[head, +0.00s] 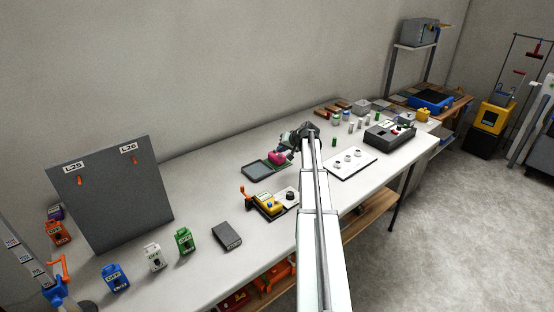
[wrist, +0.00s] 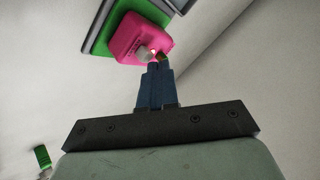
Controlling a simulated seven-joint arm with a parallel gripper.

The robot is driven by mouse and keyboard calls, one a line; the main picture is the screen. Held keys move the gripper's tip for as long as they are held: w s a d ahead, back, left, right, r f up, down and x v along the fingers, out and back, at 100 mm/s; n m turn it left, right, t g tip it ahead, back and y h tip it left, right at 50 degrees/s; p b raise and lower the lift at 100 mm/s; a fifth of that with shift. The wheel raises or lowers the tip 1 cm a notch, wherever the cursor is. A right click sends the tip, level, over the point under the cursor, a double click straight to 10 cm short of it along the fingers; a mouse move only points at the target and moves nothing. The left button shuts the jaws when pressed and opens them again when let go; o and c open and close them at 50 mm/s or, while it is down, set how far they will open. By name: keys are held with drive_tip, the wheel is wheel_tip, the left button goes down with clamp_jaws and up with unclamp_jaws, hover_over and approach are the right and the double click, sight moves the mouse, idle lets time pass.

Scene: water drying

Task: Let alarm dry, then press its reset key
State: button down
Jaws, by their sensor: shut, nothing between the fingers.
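The alarm is a small pink box (head: 277,157) on a green pad (head: 283,168) in the middle of the table in the head view. In the wrist view the pink alarm (wrist: 130,35) lies at the top, on the green pad (wrist: 101,38). It has a light grey raised part and a small bright reddish spot near the edge by my fingertips. My gripper (wrist: 155,65) is shut and empty, its blue fingertips at that edge. I cannot tell whether they touch it. My arm partly hides the table to the right. Whether the alarm is wet cannot be told.
A dark grey tray (head: 258,170) lies left of the alarm. A yellow device (head: 267,206) with an orange lever stands nearer the front. A white board (head: 351,162) with knobs and a black case (head: 389,137) lie to the right. Bare table lies left of the tray.

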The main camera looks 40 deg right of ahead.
drive_tip(key=shift+f, duration=0.25)
drive_tip(key=shift+r, duration=0.1)
idle(0.4)
drive_tip(key=shift+r, duration=0.7)
drive_tip(key=shift+r, duration=0.1)
drive_tip(key=shift+r, duration=2.9)
drive_tip(key=shift+d, duration=0.1)
